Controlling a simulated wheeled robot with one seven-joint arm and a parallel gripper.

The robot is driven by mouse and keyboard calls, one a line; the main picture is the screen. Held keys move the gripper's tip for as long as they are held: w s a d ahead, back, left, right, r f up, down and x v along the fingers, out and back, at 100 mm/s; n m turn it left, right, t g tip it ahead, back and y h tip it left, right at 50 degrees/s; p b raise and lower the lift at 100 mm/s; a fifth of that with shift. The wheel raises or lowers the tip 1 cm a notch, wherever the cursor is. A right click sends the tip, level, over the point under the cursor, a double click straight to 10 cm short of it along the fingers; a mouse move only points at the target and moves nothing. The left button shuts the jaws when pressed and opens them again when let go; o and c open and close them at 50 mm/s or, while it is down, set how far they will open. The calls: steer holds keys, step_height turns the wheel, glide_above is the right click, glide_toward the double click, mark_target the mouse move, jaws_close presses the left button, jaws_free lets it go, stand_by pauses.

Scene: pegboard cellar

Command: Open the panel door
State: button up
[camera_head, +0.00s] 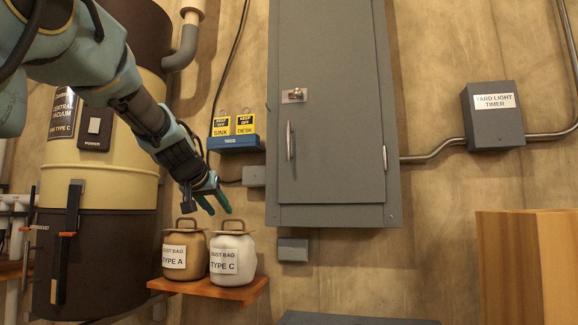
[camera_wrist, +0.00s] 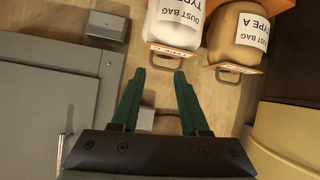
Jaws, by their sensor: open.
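The panel door (camera_head: 327,60) is the grey front of a metal cabinet on the wall in the head view. It looks shut. It has a vertical bar handle (camera_head: 290,141) low on its left side and a small metal latch (camera_head: 294,96) above that. Hinges show on its right edge. My gripper (camera_head: 214,208) is left of the cabinet's lower edge, just above the dust bags, pointing down. Its green fingers are open and empty, apart from the handle. In the wrist view the cabinet (camera_wrist: 60,95) fills the left side, with part of the handle (camera_wrist: 61,148) at lower left.
A tan dust bag (camera_head: 184,250) and a white dust bag (camera_head: 233,257) stand on a wooden shelf (camera_head: 215,289) below my gripper. Two yellow tags sit on a blue holder (camera_head: 236,144). A vacuum unit (camera_head: 110,170) is at left, a wooden box (camera_head: 530,265) at lower right.

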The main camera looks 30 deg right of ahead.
steer(key=s+d+r+m+t+h+b, duration=0.1)
steer(key=s+d+r+m+h+b, duration=0.2)
steer(key=d+r, duration=0.55)
steer(key=m+h+b, duration=0.1)
steer(key=h+b, duration=0.2)
steer(key=h, duration=0.1)
glide_toward(288, 138)
steer(key=p+x, duration=0.6)
steer(key=x, duration=0.3)
steer(key=shift+w+r, duration=0.1)
steer(key=shift+r, duration=0.1)
steer(key=shift+w+d+f+p, duration=0.2)
steer(key=shift+w+d+p, duration=0.2)
steer(key=shift+d, duration=0.2)
steer(key=shift+c, duration=0.2)
jaws_close()
